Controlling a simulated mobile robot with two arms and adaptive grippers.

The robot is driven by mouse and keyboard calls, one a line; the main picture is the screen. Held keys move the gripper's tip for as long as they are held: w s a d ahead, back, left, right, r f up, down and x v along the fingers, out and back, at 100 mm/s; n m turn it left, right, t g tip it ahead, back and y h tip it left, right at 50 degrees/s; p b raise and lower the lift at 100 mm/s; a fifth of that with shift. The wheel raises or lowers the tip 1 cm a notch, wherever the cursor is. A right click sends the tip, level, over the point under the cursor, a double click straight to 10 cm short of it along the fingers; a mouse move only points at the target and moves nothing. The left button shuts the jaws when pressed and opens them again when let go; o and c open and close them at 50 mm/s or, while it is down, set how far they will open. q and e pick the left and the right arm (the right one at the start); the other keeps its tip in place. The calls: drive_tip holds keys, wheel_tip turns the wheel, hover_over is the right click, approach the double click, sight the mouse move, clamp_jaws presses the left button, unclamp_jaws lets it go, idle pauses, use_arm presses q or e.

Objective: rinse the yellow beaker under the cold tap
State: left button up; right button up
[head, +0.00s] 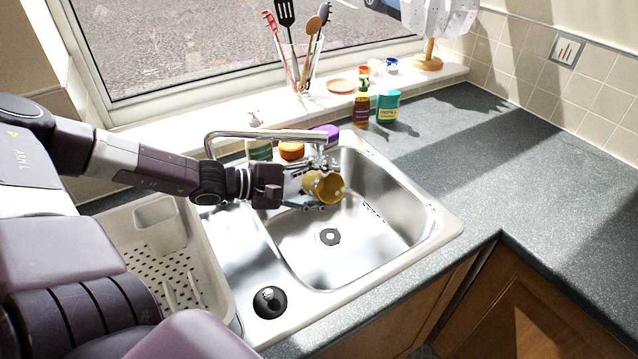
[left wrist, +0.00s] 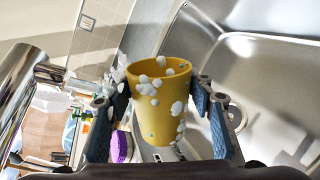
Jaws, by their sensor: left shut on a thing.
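The yellow beaker (head: 326,188) is held over the sink bowl (head: 400,210), tilted with its mouth toward the right. In the left wrist view the beaker (left wrist: 160,112) has several white foam-like blobs on its wall and rim. My left gripper (head: 318,188) is shut around it, with a finger on each side in the wrist view (left wrist: 160,120). The tap spout (head: 265,134) reaches over the bowl, its outlet just above the beaker. Clear, whitish streaks show beside the beaker under the outlet (left wrist: 117,78); they look like water. My right gripper is not in view.
A pale drying rack (head: 212,262) stands left of the bowl. A purple item (head: 328,132), an orange jar (head: 291,150), and bottles (head: 361,109) stand behind the sink. A utensil holder (head: 302,70) is on the sill. The right worktop (head: 520,190) is clear.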

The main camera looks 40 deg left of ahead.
use_arm(q)
drive_tip(key=shift+s+a, duration=0.1)
drive_tip(key=shift+s, duration=0.1)
drive_tip(key=shift+s+r, duration=0.1)
drive_tip(key=shift+s+d+p, duration=0.35)
drive_tip(key=shift+p, duration=0.1)
drive_tip(key=shift+w+d+b, duration=0.2)
drive_tip(key=shift+w+b, duration=0.25)
drive_tip(key=shift+b, duration=0.4)
drive_tip(key=shift+s+a+p, duration=0.15)
drive_tip(key=shift+s+p, duration=0.2)
drive_tip(key=shift+p, duration=0.25)
drive_tip(key=shift+s, duration=0.15)
